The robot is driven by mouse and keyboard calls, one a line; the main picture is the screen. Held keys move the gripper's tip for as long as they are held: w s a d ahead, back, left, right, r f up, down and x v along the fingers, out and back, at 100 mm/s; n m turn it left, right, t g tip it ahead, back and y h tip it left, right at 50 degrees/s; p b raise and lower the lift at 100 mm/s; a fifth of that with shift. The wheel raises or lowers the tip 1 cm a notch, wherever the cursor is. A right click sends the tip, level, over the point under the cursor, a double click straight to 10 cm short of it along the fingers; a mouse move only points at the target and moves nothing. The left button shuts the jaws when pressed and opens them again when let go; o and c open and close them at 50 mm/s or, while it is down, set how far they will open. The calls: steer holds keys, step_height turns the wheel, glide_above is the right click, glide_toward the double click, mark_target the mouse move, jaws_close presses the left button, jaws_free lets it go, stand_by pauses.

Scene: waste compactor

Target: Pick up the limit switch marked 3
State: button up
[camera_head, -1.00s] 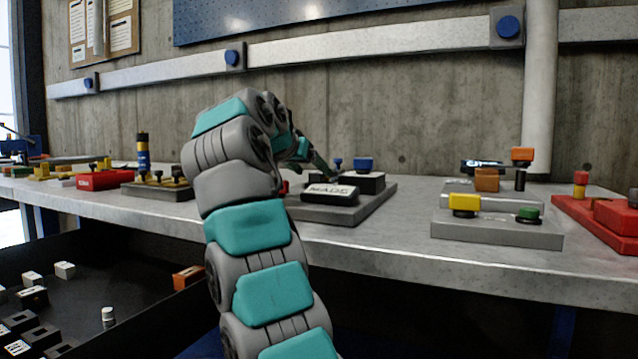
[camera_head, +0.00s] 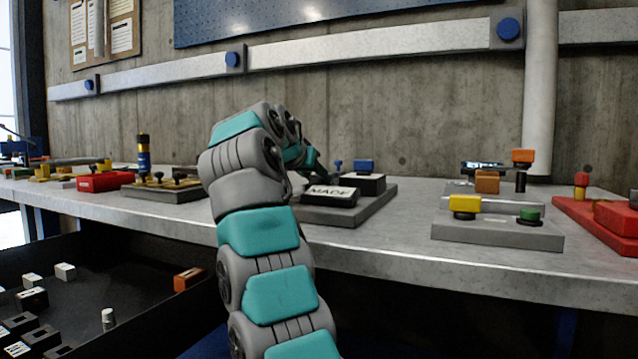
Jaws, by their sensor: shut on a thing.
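My arm reaches up and away over the bench, and the tip of my gripper (camera_head: 316,160) shows only in small part beside the left end of the grey plate with the block lettered "MADE" (camera_head: 330,195). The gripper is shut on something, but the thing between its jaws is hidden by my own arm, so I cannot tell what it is. No limit switch with a readable 3 shows. Small black and white blocks (camera_head: 33,298) lie in the dark tray at lower left, their marks too small to read.
The metal bench (camera_head: 400,245) runs across the view. A grey plate with yellow and green buttons (camera_head: 497,235) and a red fixture (camera_head: 612,215) stand at right. The dark tray (camera_head: 140,325) is below.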

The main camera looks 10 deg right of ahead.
jaws_close()
